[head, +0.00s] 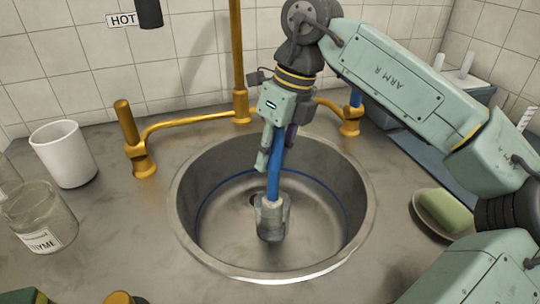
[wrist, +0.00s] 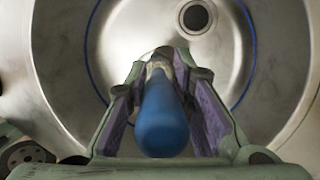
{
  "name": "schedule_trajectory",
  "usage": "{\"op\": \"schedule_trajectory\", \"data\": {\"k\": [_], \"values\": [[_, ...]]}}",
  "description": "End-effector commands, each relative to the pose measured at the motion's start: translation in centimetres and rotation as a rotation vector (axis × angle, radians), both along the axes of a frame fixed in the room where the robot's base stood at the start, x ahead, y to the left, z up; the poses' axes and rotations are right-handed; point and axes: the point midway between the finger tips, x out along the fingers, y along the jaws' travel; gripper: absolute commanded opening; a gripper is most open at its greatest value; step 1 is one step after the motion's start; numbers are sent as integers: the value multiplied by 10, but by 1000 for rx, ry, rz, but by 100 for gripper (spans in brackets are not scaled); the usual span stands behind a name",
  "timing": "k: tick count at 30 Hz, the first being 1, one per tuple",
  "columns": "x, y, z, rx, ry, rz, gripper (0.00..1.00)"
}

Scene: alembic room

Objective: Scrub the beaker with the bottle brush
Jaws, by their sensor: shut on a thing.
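My gripper (head: 276,148) hangs over the sink, shut on a blue handle, the bottle brush (head: 273,172). The blue handle points down, slightly tilted, inside the sink bowl. At its lower end is a greyish, cup-shaped piece (head: 272,219) low in the bowl; I cannot tell whether this is the beaker around the bristles or the brush head itself. In the wrist view the rounded blue handle (wrist: 163,118) lies between the purple-lined fingers, with a pale collar at its far end. No beaker is clear in the wrist view.
The steel sink (head: 205,222) has a raised rim and a drain (wrist: 195,16). Brass taps (head: 145,160) stand behind it. A white cup (head: 64,154) and a labelled glass jar (head: 38,217) stand left. A soap dish with green soap (head: 446,211) is right.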

Motion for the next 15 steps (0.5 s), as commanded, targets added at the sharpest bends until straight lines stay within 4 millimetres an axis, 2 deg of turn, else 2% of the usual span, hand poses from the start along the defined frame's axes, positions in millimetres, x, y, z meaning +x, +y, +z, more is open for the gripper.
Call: {"op": "schedule_trajectory", "data": {"k": [1, 15], "values": [[0, 0, 8, 0, 0, 0, 0], [2, 0, 46, 1, -1, 0, 0]]}}
